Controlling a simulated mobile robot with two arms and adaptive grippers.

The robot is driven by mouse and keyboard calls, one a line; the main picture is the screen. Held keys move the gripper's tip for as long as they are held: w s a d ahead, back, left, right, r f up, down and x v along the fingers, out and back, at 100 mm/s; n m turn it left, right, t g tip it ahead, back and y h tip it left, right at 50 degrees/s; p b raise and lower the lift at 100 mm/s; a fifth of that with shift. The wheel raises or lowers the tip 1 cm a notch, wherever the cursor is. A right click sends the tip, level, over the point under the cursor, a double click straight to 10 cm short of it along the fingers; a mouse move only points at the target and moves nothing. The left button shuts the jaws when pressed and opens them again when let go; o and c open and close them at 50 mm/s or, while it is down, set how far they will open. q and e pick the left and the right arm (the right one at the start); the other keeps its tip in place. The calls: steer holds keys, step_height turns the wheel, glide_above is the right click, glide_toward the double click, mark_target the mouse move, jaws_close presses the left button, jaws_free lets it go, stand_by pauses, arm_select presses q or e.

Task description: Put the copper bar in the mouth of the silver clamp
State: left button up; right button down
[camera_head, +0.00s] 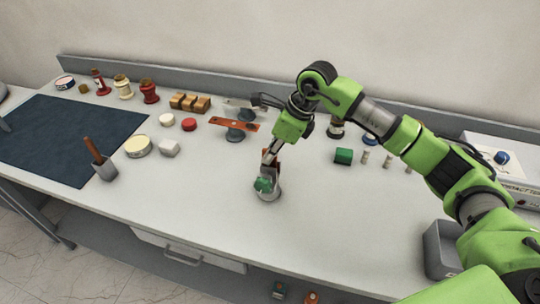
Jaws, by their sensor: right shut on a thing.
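The copper bar (224,123) is a flat orange-brown strip resting across a dark grey stand toward the back middle of the table. My right gripper (268,170) points down in front and to the right of the bar, apart from it. It is shut on a small silver-grey piece with a green part, which looks like the silver clamp (270,195), low at or just above the table. Its mouth is too small to make out, and the fingers partly hide it. Orange bits show beside the fingers. My left gripper is not in view.
A second stand with a pale bar (240,105) is behind the copper bar. A red lid (189,124) and white pieces lie left; a green block (343,156) lies right. A grey bin (438,250) is at front right. The front middle tabletop is clear.

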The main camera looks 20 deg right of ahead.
steer(key=shift+a+r, duration=0.1)
steer(key=c, duration=2.2)
jaws_free()
steer(key=shift+s, duration=0.1)
steer(key=shift+o, duration=0.2)
steer(key=shift+r, duration=0.2)
steer(key=b+v, duration=0.3)
steer(key=v, duration=0.8)
steer(key=shift+r, duration=0.35)
